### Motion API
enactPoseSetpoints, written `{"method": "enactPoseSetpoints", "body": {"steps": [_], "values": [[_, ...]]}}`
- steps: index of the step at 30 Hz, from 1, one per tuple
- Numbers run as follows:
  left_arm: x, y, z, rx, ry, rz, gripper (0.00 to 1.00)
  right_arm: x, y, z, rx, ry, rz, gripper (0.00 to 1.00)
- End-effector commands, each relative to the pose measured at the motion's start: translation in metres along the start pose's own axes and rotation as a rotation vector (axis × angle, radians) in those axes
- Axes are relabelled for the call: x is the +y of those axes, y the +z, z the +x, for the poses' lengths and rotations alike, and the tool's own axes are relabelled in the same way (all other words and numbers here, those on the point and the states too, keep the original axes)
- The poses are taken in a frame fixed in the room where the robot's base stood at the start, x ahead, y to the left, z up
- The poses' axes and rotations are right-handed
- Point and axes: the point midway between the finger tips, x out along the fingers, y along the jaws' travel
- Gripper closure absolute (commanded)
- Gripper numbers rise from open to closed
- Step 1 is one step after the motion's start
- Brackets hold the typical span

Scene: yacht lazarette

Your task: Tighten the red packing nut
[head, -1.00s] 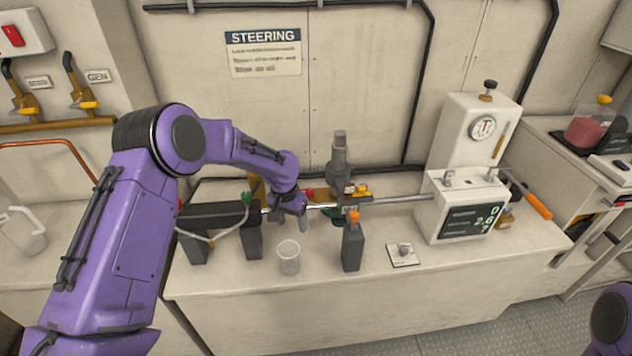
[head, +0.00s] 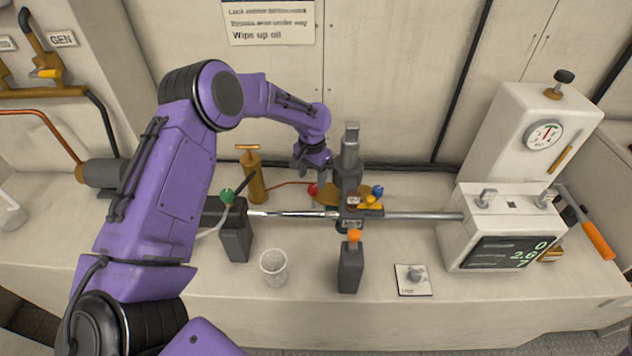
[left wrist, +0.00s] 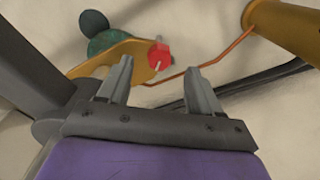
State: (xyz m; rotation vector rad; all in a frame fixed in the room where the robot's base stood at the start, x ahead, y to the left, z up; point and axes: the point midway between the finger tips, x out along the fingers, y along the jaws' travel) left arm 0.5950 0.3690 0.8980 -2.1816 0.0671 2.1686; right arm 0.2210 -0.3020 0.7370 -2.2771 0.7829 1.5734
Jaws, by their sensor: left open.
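The red packing nut (head: 313,190) sits beside a brass flange (head: 327,196) on the bench, left of the grey upright post (head: 350,160). In the left wrist view the red nut (left wrist: 158,56) lies at the edge of the brass plate (left wrist: 125,60), ahead of the fingertips and apart from them. My left gripper (head: 318,172) hangs just above and behind the nut, open and empty. In the left wrist view its two fingers (left wrist: 158,85) are spread. My right gripper is out of view.
A steel rod (head: 415,216) runs across to the white gauge box (head: 500,225). A brass pump (head: 252,178) with a copper line stands left. A green-knobbed block (head: 236,235), a clear cup (head: 274,267) and an orange-topped block (head: 351,265) stand in front.

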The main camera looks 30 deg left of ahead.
Motion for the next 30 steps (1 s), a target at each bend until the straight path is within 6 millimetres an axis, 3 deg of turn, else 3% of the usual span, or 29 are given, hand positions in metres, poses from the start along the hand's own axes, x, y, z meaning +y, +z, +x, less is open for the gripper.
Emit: {"method": "enactPoseSetpoints", "body": {"steps": [3,7,17,22,30], "values": [[-0.001,-0.004,0.027,-0.009,-0.001,-0.001,0.36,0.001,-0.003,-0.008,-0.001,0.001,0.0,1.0],[0.001,-0.008,0.046,-0.01,-0.001,0.001,0.36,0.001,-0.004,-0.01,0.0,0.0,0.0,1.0],[0.001,-0.009,0.054,-0.009,-0.001,0.001,0.36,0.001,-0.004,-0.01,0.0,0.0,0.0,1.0],[0.001,-0.009,0.054,-0.009,-0.001,0.001,0.91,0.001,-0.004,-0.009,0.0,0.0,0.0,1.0],[0.001,-0.009,0.054,-0.007,-0.001,0.011,0.92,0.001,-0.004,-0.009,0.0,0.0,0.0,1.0]]}}
